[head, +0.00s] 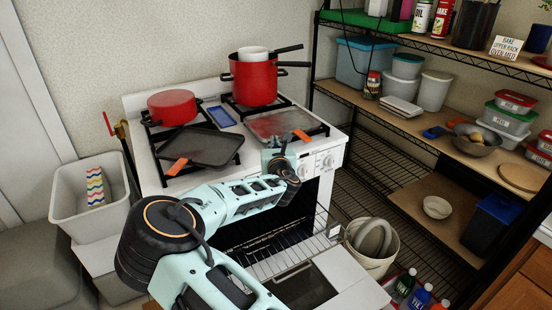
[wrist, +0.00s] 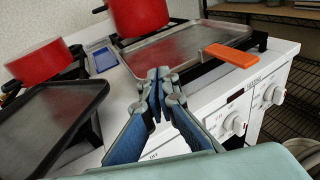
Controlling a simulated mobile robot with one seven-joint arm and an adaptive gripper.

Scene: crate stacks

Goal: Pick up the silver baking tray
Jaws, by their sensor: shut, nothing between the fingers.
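A darker grey tray (head: 212,147) with an orange grip (head: 175,166) lies on the left burners. My gripper (wrist: 158,76) is shut and empty, just in front of the silver tray's near edge. In the head view, my arm partly hides the gripper at the stove's front. I cannot tell whether the fingertips touch the tray.
A red pot (head: 254,82) stands behind the silver tray, and a red pan (head: 172,106) stands at the left rear. A small blue tray (head: 222,117) lies between. The oven door (head: 345,280) hangs open below. Loaded shelves (head: 400,105) stand at the right.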

